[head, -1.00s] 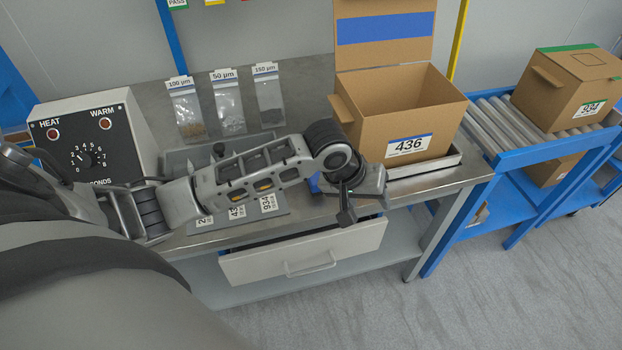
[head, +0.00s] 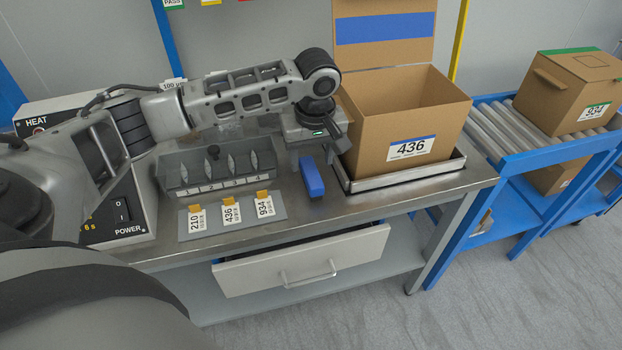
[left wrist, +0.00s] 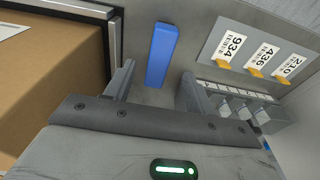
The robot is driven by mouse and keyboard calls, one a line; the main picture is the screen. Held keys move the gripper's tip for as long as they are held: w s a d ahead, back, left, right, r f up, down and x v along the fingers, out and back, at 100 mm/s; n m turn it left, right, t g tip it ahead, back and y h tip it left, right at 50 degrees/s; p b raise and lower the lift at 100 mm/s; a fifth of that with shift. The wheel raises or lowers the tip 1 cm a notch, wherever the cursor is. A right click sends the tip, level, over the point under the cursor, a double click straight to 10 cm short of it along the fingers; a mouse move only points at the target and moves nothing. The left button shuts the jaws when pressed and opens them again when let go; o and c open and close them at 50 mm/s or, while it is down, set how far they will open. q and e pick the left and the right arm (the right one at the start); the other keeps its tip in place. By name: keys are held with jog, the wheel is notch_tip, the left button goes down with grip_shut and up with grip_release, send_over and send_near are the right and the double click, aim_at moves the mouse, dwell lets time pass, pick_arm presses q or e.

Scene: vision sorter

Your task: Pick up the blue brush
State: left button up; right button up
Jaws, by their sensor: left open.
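The blue brush (head: 312,178) lies on the steel bench, between the number cards and the open box. Only a plain blue bar shows of it; no bristles can be made out. In the left wrist view the blue brush (left wrist: 161,55) shows ahead of the jaws, roughly lined up with the gap between them. My left gripper (head: 321,152) is just behind and above the brush in the head view. Its two fingers stand apart in the left wrist view (left wrist: 157,76), with nothing between them. My right gripper is not in view.
An open cardboard box marked 436 (head: 385,135) stands on a metal tray right of the brush. A grey slotted rack (head: 222,187) and a card plate (head: 272,209) lie to the left. A drawer (head: 340,268) is slightly open below. Bench in front of the brush is clear.

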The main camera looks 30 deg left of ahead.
aim_at(311, 172)
pick_arm(q)
jog(key=f, duration=0.6)
jog(key=shift+w+a+f+b, duration=0.3)
jog(key=shift+w+a+b, duration=0.05)
jog(key=shift+a, duration=0.05)
jog(key=c, duration=1.1)
